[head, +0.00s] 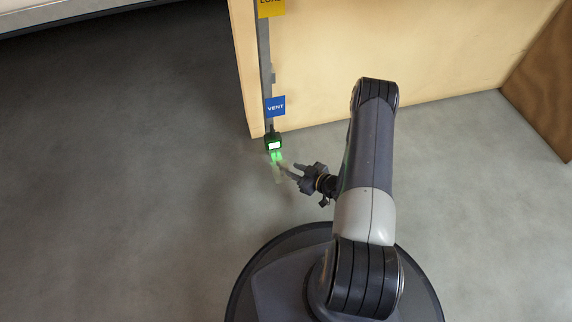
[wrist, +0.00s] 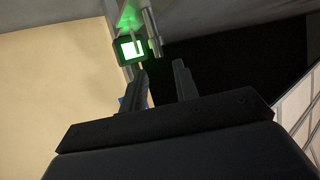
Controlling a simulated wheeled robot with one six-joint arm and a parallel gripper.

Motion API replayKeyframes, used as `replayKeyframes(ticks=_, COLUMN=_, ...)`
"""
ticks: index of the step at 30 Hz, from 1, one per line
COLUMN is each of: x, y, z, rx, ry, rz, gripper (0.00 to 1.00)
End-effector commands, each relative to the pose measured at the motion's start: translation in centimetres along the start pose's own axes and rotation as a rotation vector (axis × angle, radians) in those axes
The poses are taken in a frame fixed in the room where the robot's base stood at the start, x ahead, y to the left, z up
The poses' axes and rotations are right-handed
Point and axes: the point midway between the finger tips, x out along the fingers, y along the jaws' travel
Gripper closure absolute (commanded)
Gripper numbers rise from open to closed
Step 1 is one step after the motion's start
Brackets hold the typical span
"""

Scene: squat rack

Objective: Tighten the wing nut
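I cannot make out a wing nut for certain. A small dark green box (head: 273,143) with a bright white face sits low on a grey upright post (head: 265,60), with a green glow below it. In the wrist view the box (wrist: 130,49) is just beyond my fingertips, with a short grey rod (wrist: 151,30) beside it. My gripper (head: 287,169) is just below and right of the box in the head view. In the wrist view my gripper (wrist: 160,68) has its two fingers apart, with nothing seen between them.
A blue VENT sign (head: 275,107) and a yellow sign (head: 271,8) are on the post. A cream panel (head: 400,60) stands behind it, and a brown wooden piece (head: 545,85) is at the right. The grey floor (head: 110,180) at the left is clear.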

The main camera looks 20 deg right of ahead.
Motion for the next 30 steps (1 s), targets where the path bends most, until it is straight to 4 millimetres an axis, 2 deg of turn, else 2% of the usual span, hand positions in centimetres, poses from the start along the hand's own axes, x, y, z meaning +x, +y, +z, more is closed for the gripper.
replayKeyframes(ticks=1, x=1.2, y=-0.1, z=0.3, rx=-0.005, ry=0.001, rz=-0.003, gripper=0.71)
replayKeyframes(ticks=6, x=4.5, y=-0.1, z=0.4, rx=-0.004, ry=0.0, rz=-0.003, gripper=0.71)
replayKeyframes(ticks=12, x=7.3, y=0.0, z=0.3, rx=-0.003, ry=0.0, rz=-0.001, gripper=0.71)
replayKeyframes(ticks=17, x=8.2, y=0.0, z=0.1, rx=-0.001, ry=0.0, rz=0.0, gripper=0.71)
replayKeyframes(ticks=25, x=8.3, y=0.0, z=0.0, rx=0.0, ry=0.0, rz=0.001, gripper=0.71)
replayKeyframes(ticks=30, x=8.3, y=0.0, z=0.0, rx=0.0, ry=0.0, rz=0.001, gripper=0.84)
